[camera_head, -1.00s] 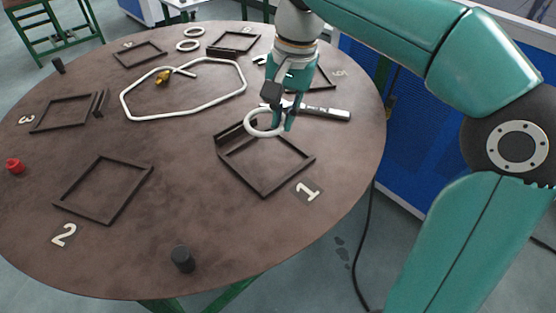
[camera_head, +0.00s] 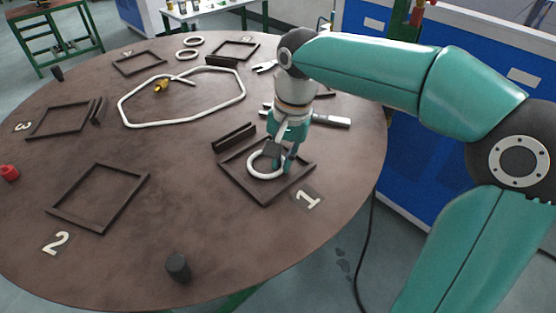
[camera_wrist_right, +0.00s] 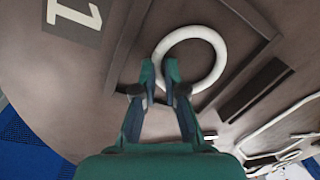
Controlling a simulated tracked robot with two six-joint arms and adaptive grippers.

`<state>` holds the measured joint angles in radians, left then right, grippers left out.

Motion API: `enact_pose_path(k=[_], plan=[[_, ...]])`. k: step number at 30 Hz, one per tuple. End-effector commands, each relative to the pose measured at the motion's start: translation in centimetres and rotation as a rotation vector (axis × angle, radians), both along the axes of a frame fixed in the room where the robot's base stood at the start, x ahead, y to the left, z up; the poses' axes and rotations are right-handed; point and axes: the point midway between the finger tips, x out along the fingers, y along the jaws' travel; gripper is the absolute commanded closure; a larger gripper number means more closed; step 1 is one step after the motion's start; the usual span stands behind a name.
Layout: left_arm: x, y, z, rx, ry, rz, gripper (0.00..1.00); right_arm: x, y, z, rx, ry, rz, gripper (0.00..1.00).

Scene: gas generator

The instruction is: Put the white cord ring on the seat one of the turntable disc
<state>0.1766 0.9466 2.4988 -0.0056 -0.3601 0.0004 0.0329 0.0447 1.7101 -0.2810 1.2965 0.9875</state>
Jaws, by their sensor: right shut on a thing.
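The white cord ring (camera_head: 252,168) is inside the square frame of seat one (camera_head: 238,186), beside the white number 1 (camera_head: 308,198) on the brown turntable disc (camera_head: 190,190). My right gripper (camera_head: 282,166) points down over this seat and is shut on the near rim of the ring. The right wrist view shows the ring (camera_wrist_right: 222,62) with its rim at the fingertips (camera_wrist_right: 160,72), with the frame bars around it. I cannot tell whether the ring touches the disc surface. My left gripper is not in view.
A black bar block (camera_head: 234,137) stands just behind seat one. Two more white rings (camera_head: 188,54) lie at the back. A bent white tube (camera_head: 180,122) with a yellow fitting lies mid-disc. A black cylinder (camera_head: 178,267) stands near the front edge. A grey tool (camera_head: 330,120) lies behind my gripper.

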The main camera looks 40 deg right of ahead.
Motion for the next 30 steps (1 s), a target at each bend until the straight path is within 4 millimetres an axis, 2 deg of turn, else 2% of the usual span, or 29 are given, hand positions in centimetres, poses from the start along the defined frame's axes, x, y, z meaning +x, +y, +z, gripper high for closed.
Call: enact_pose_path(k=[15,16,18,30], plan=[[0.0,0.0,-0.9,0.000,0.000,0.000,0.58,-0.1,0.1,-1.7,0.001,0.013,0.002,1.00],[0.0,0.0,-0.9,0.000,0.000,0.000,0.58,-0.1,0.1,-1.7,0.001,0.013,0.002,0.87],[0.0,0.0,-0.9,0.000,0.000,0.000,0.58,-0.1,0.1,-1.7,0.000,0.013,0.002,0.80],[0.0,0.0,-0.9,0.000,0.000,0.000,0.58,-0.1,0.1,-1.7,0.000,0.014,0.004,0.80]])
